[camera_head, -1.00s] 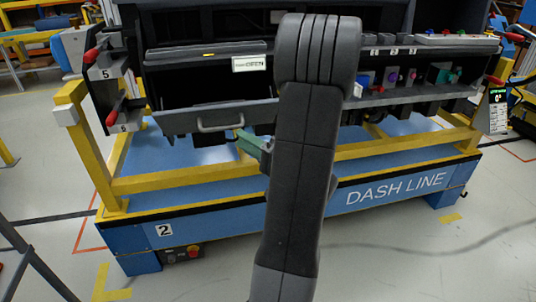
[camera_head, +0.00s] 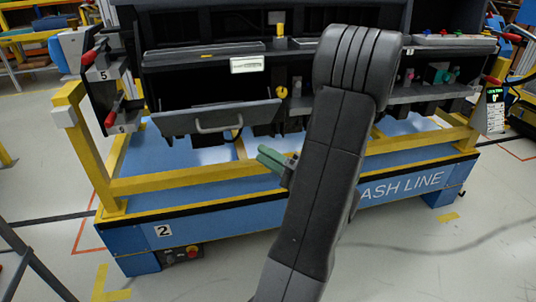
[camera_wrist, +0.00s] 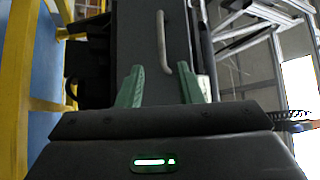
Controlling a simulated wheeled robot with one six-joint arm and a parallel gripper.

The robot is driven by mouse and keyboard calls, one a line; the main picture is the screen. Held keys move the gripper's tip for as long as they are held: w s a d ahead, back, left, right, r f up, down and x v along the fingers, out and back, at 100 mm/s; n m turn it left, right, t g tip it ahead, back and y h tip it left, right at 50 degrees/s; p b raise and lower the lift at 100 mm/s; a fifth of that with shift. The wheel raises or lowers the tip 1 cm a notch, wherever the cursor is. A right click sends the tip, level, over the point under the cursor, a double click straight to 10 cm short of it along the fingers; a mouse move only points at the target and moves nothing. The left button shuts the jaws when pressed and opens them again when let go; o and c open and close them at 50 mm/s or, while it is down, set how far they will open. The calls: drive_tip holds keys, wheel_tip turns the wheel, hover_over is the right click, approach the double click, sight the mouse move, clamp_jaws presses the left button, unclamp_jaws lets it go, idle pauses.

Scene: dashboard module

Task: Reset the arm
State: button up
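My gripper (camera_head: 262,155) shows its green fingers in front of the dashboard, to the right of and below the handle. In the wrist view my gripper's two green fingers (camera_wrist: 160,67) stand wide apart with nothing between their tips. The grey bar handle (camera_head: 219,126) is on the dark drop-down panel (camera_head: 180,122) at the dashboard's lower left. In the wrist view the handle (camera_wrist: 162,40) appears beyond the fingers, apart from them. My arm hides part of the dashboard's middle.
The black dashboard module rests on a yellow frame (camera_head: 180,182) above a blue base (camera_head: 210,222). Red-handled clamps (camera_head: 111,118) stand at its left end. A small display (camera_head: 495,95) is at the right. The grey floor (camera_head: 400,265) in front is open.

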sight(222, 129)
drive_tip(key=shift+a, duration=0.1)
drive_tip(key=shift+b+x, duration=0.55)
drive_tip(key=shift+x, duration=6.35)
drive_tip(key=shift+s, duration=0.15)
